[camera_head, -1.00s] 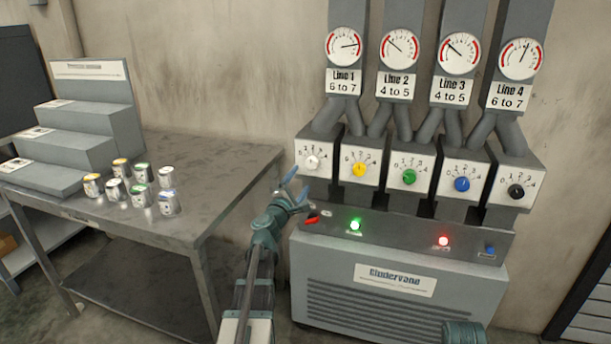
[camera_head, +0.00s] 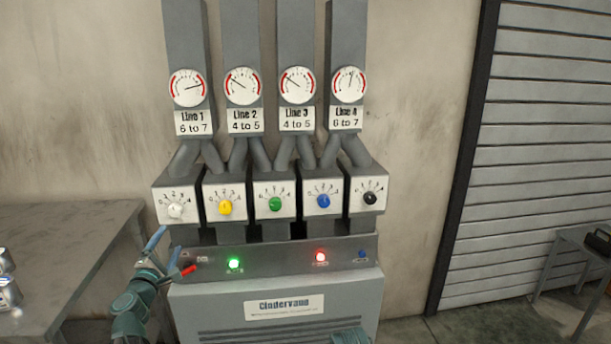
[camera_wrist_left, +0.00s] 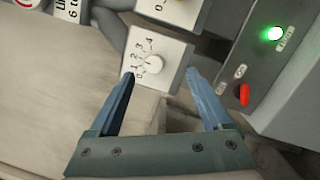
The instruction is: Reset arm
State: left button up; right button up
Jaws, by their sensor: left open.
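My left gripper (camera_head: 166,254) is open and empty, with blue fingers. In the head view it appears at the left end of the control panel (camera_head: 275,262), below the white knob (camera_head: 176,210) and by the red switch (camera_head: 188,270). In the left wrist view, my left gripper (camera_wrist_left: 160,78) is spread with nothing between its fingers. The white knob (camera_wrist_left: 153,64) shows beyond the fingertips and the red switch (camera_wrist_left: 244,94) to the right of them. A teal part of my own shows at the bottom edge of the head view; no right gripper fingers show.
The grey Cindervane machine (camera_head: 275,310) carries yellow, green, blue and black knobs and several gauges. A green lamp (camera_head: 234,263) and a red lamp (camera_head: 320,257) are lit. A metal table (camera_head: 60,250) with cans stands left. A shutter (camera_head: 560,150) and another table (camera_head: 590,245) are right.

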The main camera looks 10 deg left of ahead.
pick_arm(q)
jog(key=s+d+m+g+h+p, duration=0.1)
jog(key=d+m+g+h+p, duration=0.5)
jog(key=d, duration=0.9)
jog(key=s+d+m+g+h+p, duration=0.15)
jog(key=d+m+h, duration=0.25)
jog(key=d+m, duration=0.8)
jog(key=s+d+f+m+g+p, duration=0.25)
jog(key=s+d+g+p, duration=0.3)
jog(key=d, duration=0.65)
jog(key=s+m+g+y+p, duration=0.6)
jog(key=s+y, duration=0.3)
jog(key=s, duration=0.8)
jog(key=shift+a+f+m+p, duration=0.15)
jog(key=shift+f+m+p, duration=0.15)
jog(key=shift+m+p, duration=0.25)
jog(key=shift+w, duration=0.1)
